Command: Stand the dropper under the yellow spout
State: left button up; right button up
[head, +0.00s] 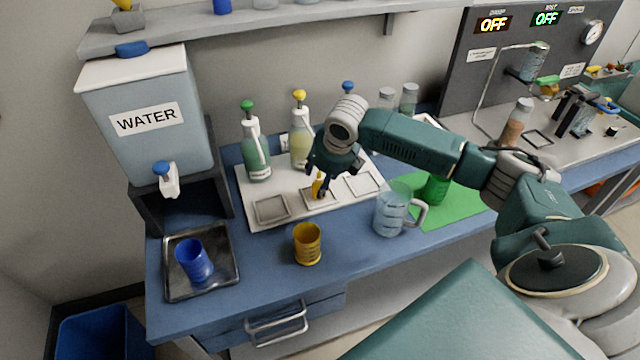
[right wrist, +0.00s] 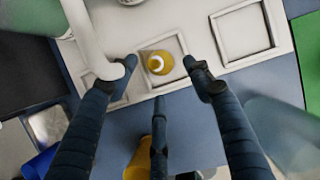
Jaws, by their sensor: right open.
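The yellow dropper (head: 317,186) stands upright on the middle square pad (head: 325,205) of the white tray, in front of the yellow-topped bottle (head: 301,140). In the right wrist view the dropper (right wrist: 158,64) shows from above, inside the middle square frame, with a white spout (right wrist: 90,45) close on its left. My right gripper (head: 324,178) is over the pad by the dropper. Its fingers are spread (right wrist: 162,76) and apart from the dropper. The dropper's upper part is partly hidden by the gripper in the head view. My left gripper is not in view.
The green-topped bottle (head: 254,150) stands left on the white tray (head: 258,222). A yellow cup (head: 307,245) and a clear jug (head: 390,210) stand in front. A blue cup (head: 193,260) is in the metal tray (head: 215,288) under the water dispenser (head: 150,150).

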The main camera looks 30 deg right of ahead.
jog(key=v, duration=0.8)
